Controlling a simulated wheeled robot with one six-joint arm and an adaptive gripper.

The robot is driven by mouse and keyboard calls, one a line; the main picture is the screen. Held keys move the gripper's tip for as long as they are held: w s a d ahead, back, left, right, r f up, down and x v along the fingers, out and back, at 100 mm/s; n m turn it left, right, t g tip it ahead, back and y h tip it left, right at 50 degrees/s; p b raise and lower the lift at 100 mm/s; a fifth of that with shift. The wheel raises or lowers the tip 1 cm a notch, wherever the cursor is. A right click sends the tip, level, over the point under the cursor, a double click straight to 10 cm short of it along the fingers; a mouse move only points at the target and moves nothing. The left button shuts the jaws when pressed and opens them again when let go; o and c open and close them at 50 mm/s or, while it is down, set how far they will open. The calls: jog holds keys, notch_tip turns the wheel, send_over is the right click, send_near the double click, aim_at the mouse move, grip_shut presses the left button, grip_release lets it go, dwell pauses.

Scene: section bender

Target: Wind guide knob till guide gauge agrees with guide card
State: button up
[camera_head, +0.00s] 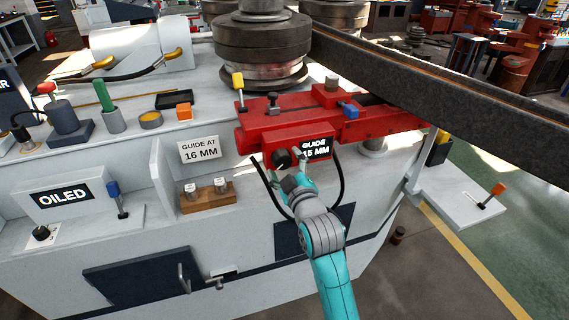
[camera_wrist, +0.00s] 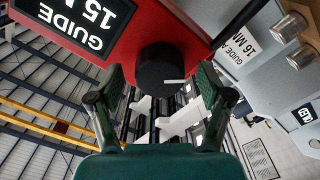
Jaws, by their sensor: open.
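The guide knob (camera_head: 282,158) is a black round knob on the front of the red guide block (camera_head: 262,140). In the wrist view the knob (camera_wrist: 160,64) shows a white mark near its lower right edge. Beside it, the black guide gauge (camera_head: 317,148) reads 15 MM; it appears upside down in the wrist view (camera_wrist: 75,18). The white guide card (camera_head: 199,149) reads GUIDE AT 16 MM. My gripper (camera_wrist: 160,84) is open, its fingers to either side of and just short of the knob, with gaps visible. In the head view my gripper (camera_head: 288,174) is partly blurred against the block.
A black cable (camera_head: 341,180) loops around my wrist below the block. A wooden holder (camera_head: 207,196) with two metal pieces sits left, below the card. A long steel beam (camera_head: 440,75) crosses above right, past the dark rollers (camera_head: 262,40). An OILED sign (camera_head: 62,196) stands left.

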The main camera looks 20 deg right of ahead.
jog(key=shift+w, duration=0.25)
jog(key=c, duration=1.2)
jog(key=shift+o, duration=0.2)
jog(key=shift+m, duration=1.5)
jog(key=o, duration=1.2)
jog(key=shift+c, duration=0.2)
